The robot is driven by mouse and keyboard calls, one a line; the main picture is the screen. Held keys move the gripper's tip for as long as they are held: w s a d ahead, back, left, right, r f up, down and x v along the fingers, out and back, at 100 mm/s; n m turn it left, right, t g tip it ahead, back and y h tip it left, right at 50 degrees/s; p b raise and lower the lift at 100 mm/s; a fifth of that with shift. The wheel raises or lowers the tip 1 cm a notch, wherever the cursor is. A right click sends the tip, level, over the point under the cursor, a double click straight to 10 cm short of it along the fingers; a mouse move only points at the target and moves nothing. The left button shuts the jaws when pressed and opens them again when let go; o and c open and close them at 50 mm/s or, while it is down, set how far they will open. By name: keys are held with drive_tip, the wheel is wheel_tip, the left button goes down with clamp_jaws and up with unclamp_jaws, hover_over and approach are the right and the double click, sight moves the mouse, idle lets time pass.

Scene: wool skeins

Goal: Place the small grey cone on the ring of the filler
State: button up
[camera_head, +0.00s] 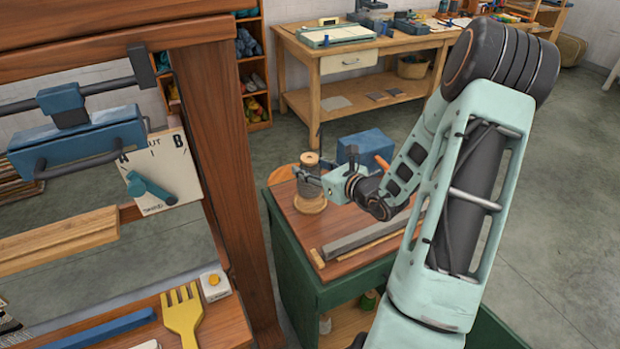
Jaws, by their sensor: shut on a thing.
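My gripper (308,178) is at the wooden top of the green cabinet, reaching in from the right. Its fingers are shut at a small grey-brown wound piece (310,160), which I take to be the small grey cone. It looks upright, above a wider, paler round wooden piece (311,204) on the cabinet top. The fingers hide part of both, and I cannot tell whether they touch. A thin dark upright rod (320,139) rises just behind. A blue box-like piece (366,148) stands behind my wrist. I cannot tell for sure which parts are the filler or its ring.
A long grey bar (365,232) lies at the front of the green cabinet (300,285). A wooden loom post (225,150) rises close on the left. A yellow fork-like comb (183,315) lies at lower left. A workbench (370,45) stands at the back; open floor lies right.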

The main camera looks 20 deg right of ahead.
drive_tip(key=shift+w+d+f, duration=0.2)
drive_tip(key=shift+w+f, duration=0.25)
drive_tip(key=shift+f, duration=0.15)
drive_tip(key=shift+w+d+f, duration=0.2)
drive_tip(key=shift+w+f, duration=0.2)
drive_tip(key=shift+f, duration=0.15)
drive_tip(key=shift+w+f, duration=0.1)
drive_tip(key=shift+f, duration=1.5)
drive_tip(key=shift+f+b, duration=0.2)
drive_tip(key=shift+b, duration=0.1)
drive_tip(key=o, duration=1.3)
drive_tip(key=shift+r, duration=0.1)
